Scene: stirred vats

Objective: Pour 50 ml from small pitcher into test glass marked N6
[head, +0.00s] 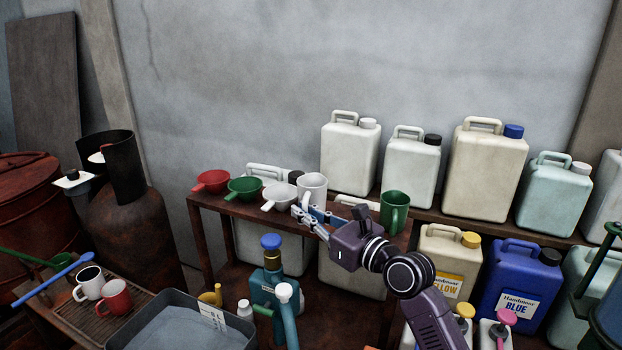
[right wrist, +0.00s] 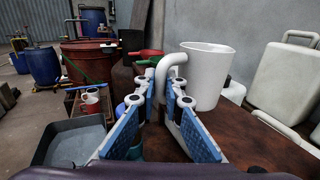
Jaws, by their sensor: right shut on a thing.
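A small white pitcher (head: 312,187) is at the small rusty table, among the funnels and a green pitcher (head: 396,212). My right gripper (head: 299,212) is at its left side, shut on its handle. In the right wrist view the white pitcher (right wrist: 208,78) is upright, its handle between the fingertips (right wrist: 168,88). Whether its base touches the tabletop is unclear. What it holds inside is not visible. I cannot make out a test glass marked N6. My left gripper is not in view.
Red, green and white funnels (head: 211,181) line the table (head: 222,209). Large canisters (head: 350,155) stand behind and to the right. A teal pump with a blue knob (head: 271,242) rises in front. At lower left are a grey basin (head: 150,308), mugs (head: 115,298) and rusty barrels.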

